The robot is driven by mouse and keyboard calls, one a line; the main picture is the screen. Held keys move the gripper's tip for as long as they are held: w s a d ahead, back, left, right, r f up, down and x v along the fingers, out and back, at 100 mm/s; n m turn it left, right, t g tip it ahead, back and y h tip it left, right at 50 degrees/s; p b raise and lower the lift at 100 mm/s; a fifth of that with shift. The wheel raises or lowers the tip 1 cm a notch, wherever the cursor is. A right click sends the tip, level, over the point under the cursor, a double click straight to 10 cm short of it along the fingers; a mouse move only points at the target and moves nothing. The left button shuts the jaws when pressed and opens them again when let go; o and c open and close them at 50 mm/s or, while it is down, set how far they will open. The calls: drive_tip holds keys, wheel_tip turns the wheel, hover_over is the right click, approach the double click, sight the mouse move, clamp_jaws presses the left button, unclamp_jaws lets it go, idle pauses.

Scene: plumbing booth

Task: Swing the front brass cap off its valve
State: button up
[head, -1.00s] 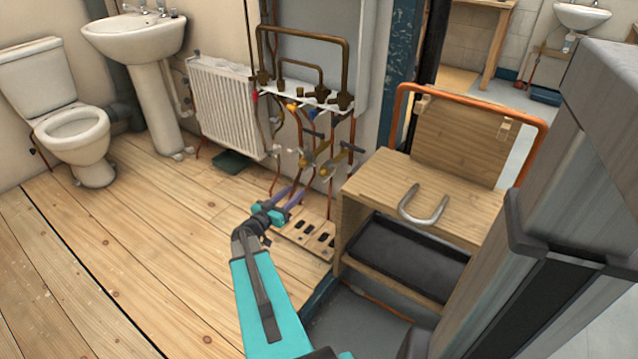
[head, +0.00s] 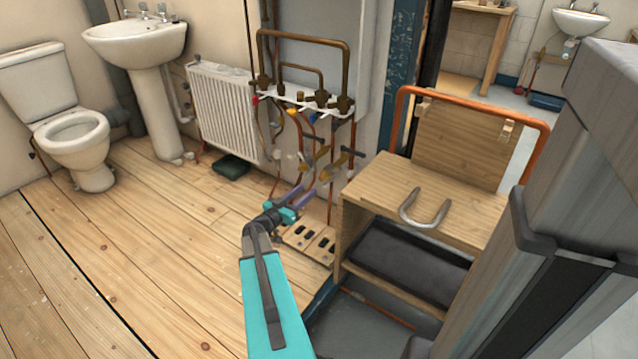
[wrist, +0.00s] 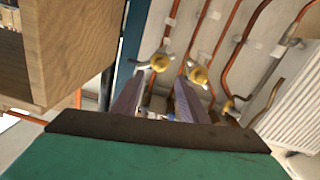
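Two brass caps show on valves of the copper pipework. In the wrist view one brass cap (wrist: 160,63) lies just beyond the gap between my fingertips. The other brass cap (wrist: 198,74) is to its right, beyond the right finger. In the head view a brass cap (head: 326,175) is small and close to the fingers; I cannot tell there which cap is the front one. My gripper (head: 302,194) has its two purple fingers apart, with no cap seen between them; it also shows in the wrist view (wrist: 156,92). Contact with a valve cannot be made out.
A wooden box (head: 430,190) with a metal U-shaped handle stands right of the pipes. A slotted wooden board (head: 308,242) lies below my gripper. A white radiator (head: 222,110) is on the wall to the left. The wooden floor (head: 140,240) is clear on the left.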

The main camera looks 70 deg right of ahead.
sight(321, 179)
drive_tip(key=b+x, duration=0.2)
drive_tip(key=x, duration=0.6)
drive_tip(key=shift+d+f+b, duration=0.1)
drive_tip(key=shift+d+b, duration=0.05)
drive_tip(key=shift+b, duration=0.15)
drive_tip(key=shift+s+d, duration=0.25)
drive_tip(key=shift+d, duration=0.35)
drive_tip(key=c, duration=0.9)
drive_tip(key=shift+a, duration=0.25)
clamp_jaws()
drive_tip(key=shift+d, duration=0.25)
